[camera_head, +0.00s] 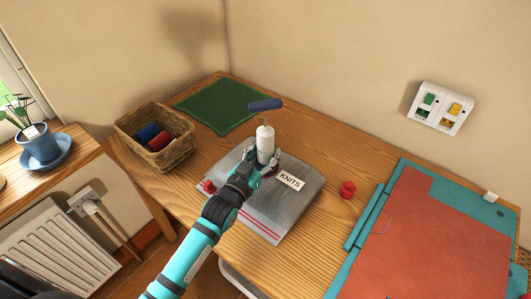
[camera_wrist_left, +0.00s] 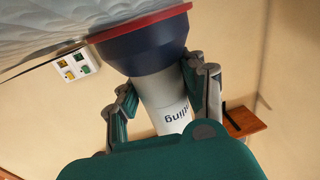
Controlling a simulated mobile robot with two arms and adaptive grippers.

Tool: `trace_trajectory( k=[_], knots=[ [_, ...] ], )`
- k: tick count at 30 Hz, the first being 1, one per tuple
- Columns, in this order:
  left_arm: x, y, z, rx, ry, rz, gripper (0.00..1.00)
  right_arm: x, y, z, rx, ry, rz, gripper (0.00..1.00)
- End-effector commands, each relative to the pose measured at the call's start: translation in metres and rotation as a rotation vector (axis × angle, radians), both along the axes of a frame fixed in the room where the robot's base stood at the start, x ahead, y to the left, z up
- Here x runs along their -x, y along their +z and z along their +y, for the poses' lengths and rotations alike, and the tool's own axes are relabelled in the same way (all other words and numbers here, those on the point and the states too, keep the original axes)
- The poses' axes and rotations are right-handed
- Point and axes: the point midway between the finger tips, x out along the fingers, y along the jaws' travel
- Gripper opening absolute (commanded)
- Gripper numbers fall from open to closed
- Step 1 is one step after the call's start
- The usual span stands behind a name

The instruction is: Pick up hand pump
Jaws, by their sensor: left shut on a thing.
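The hand pump (camera_head: 265,146) has a white body and a dark blue crossbar handle on top. It stands roughly upright above the grey "KNITS" bag (camera_head: 294,201). My left gripper (camera_head: 259,174) is shut on its lower body. In the left wrist view the two fingers of my left gripper (camera_wrist_left: 167,88) lie on either side of the white pump body (camera_wrist_left: 168,114), next to a wide dark blue base with a red rim. The rim is close to the pale quilted bag (camera_wrist_left: 60,25); I cannot tell whether they touch. My right gripper is not in view.
A wicker basket (camera_head: 172,157) with blue and red rolls stands left on the wooden table (camera_head: 325,165). A green mat (camera_head: 220,105) lies behind. A small red object (camera_head: 347,189) and a red-and-teal board (camera_head: 430,235) are to the right. Walls close off the back.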

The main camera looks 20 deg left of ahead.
Motion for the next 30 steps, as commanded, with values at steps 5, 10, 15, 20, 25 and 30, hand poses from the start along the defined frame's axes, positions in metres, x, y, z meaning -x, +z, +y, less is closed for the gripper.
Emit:
trace_trajectory(
  k=[5,10,15,20,25,30],
  knots=[
    [0.0,0.0,0.0,0.0,0.0,0.0,0.0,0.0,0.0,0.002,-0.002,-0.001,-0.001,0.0],
    [0.0,0.002,0.0,0.0,0.0,-0.005,0.0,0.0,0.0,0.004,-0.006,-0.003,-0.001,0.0],
    [0.0,0.003,0.0,0.001,0.0,-0.005,0.0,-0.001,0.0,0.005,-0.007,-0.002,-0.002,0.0],
    [0.0,0.012,0.0,0.0,0.0,-0.006,0.0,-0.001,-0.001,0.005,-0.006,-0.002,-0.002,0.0],
    [-0.001,0.035,0.0,0.001,0.0,-0.01,0.0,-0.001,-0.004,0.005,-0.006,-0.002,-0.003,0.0],
    [0.03,0.038,-0.005,0.002,0.0,-0.002,0.0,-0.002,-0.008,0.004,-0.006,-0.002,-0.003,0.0]
  ],
)
